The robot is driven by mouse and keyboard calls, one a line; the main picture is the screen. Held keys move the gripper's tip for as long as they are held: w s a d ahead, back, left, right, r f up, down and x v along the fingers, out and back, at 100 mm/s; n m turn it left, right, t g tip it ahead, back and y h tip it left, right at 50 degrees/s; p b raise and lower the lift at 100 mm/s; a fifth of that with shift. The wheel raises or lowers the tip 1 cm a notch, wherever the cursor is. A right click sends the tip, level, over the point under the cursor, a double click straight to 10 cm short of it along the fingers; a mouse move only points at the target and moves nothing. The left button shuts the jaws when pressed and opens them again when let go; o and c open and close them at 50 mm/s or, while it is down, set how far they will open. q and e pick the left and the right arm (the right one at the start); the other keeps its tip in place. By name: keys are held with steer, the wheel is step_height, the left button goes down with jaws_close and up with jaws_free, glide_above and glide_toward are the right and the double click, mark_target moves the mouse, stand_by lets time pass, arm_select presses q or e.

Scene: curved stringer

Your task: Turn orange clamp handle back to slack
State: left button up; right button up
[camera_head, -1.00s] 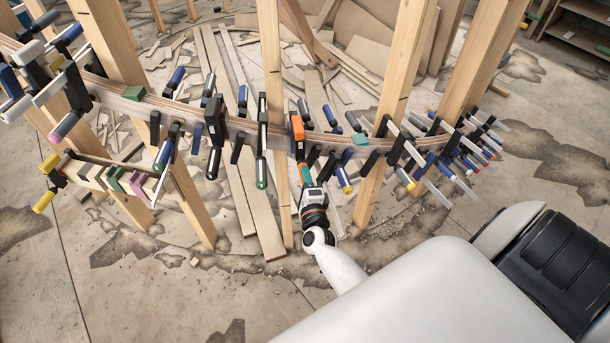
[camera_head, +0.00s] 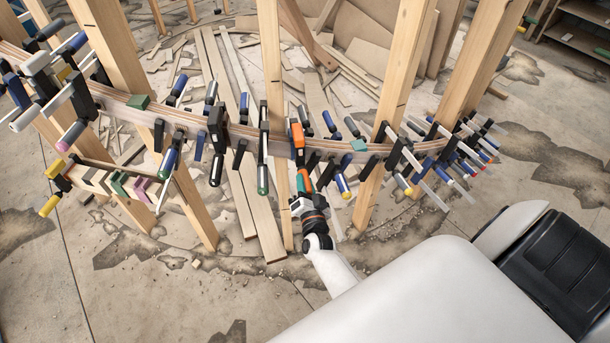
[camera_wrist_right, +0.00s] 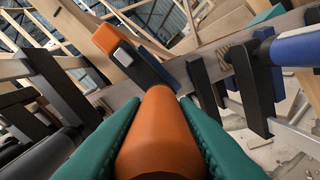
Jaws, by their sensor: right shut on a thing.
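The orange clamp sits on the curved wooden stringer (camera_head: 385,148), its orange head (camera_head: 297,133) against the strip near a post. Its orange handle (camera_wrist_right: 160,130) fills the lower middle of the right wrist view, pointing back toward the camera. My right gripper (camera_head: 304,182) is shut on this handle, with one green finger pad on each side of it in the right wrist view. The clamp's orange and black head (camera_wrist_right: 120,45) lies beyond the handle at the upper left. My left gripper is not in view.
Many other clamps crowd the stringer, with a dark one (camera_head: 216,125) to the left and a blue-handled one (camera_head: 342,184) close on the right. Upright wooden posts (camera_head: 272,90) stand along the stringer. Loose boards lie on the floor behind.

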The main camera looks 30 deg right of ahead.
steer(key=n+p, duration=0.1)
steer(key=n, duration=0.5)
stand_by(0.6)
steer(key=o, duration=1)
steer(key=shift+f, duration=0.1)
